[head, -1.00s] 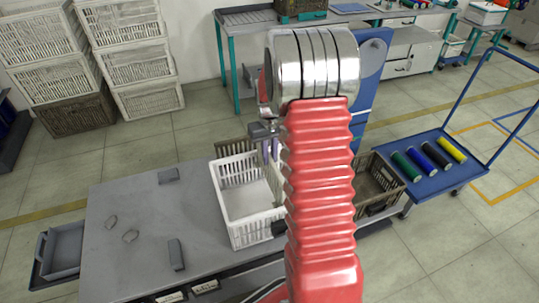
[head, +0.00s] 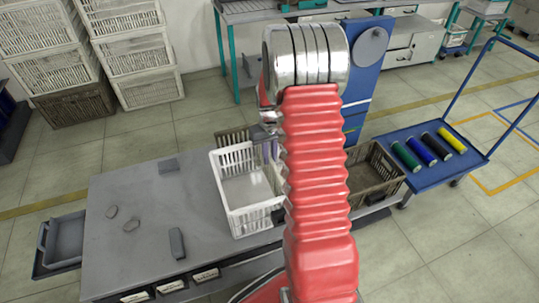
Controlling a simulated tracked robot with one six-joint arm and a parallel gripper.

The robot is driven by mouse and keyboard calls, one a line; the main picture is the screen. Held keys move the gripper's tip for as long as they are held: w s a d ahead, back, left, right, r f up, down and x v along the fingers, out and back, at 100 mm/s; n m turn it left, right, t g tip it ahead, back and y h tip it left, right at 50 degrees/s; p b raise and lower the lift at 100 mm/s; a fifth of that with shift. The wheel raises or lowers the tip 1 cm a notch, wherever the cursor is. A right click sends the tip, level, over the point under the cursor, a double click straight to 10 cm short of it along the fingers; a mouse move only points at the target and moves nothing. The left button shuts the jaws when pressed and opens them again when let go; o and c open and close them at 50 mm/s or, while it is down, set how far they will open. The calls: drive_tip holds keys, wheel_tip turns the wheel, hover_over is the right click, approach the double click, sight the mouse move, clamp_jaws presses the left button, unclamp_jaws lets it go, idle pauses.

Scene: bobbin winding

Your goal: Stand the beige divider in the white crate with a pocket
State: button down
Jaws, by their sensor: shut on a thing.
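The white crate (head: 229,212) stands upright on the grey table, left of my arm. Its slatted walls and pale floor show, and the part of the floor that I see looks empty. Its right side is partly hidden by my red arm. My gripper (head: 268,149) hangs at the crate's far right corner, partly behind my arm, with purple-blue parts pointing down. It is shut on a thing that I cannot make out. I cannot pick out the beige divider; it may be hidden behind my arm.
A brown crate (head: 372,168) stands right of my arm, and another brown crate (head: 229,138) shows behind the white one. Small grey pieces (head: 177,243) lie on the table's left part. A blue cart (head: 440,178) carries several coloured rolls.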

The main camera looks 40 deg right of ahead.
sight(270, 170)
drive_tip(key=shift+f, duration=3)
drive_tip(key=shift+f, duration=1.05)
drive_tip(key=c, duration=1.7)
unclamp_jaws()
drive_tip(key=shift+o, duration=0.2)
